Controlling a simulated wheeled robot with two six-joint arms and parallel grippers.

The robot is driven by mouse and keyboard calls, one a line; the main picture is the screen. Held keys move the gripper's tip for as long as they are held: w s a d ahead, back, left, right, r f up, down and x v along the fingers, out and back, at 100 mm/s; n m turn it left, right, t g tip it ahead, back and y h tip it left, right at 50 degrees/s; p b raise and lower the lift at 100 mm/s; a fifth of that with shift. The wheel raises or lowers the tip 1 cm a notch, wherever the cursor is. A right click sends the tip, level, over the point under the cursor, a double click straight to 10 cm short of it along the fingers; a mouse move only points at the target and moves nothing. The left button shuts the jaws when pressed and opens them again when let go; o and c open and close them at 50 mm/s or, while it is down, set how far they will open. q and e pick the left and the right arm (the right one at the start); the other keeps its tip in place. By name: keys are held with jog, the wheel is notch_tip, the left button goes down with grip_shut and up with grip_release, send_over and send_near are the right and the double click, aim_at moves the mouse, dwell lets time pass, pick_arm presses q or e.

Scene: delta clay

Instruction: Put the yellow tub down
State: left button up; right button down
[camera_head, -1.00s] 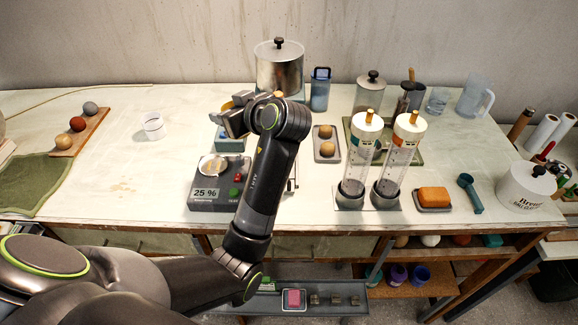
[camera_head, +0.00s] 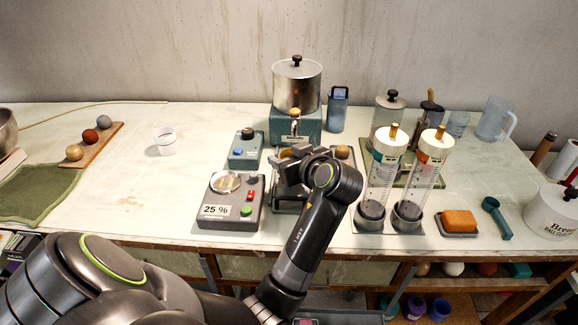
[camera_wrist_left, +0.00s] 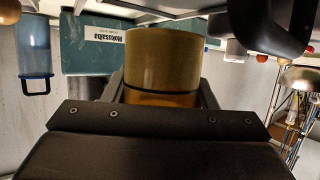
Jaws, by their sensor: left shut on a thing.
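The yellow tub (camera_wrist_left: 160,62) is between my fingers in the left wrist view, a mustard-coloured round vessel with a dark line round it. In the head view my left gripper (camera_head: 288,166) hides most of it. My left gripper is shut on the tub, in front of the teal machine and right of the 25 % device. Whether the tub's base touches anything below is hidden. My right gripper is not in view.
The teal machine (camera_head: 283,127) with a steel pot (camera_head: 297,86) stands behind the gripper. The 25 % device (camera_head: 232,204) is to its left, two clear cylinders (camera_head: 380,177) to its right.

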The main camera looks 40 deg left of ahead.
pick_arm(q)
notch_tip(320, 180, down, 2)
jog(key=shift+f, duration=0.25)
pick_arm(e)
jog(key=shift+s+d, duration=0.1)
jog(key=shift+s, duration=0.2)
pick_arm(q)
jog(key=shift+f, duration=0.2)
jog(key=o, duration=1.2)
jog(key=shift+c, duration=0.2)
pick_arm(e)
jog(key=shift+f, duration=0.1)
pick_arm(q)
jog(key=shift+r, duration=0.1)
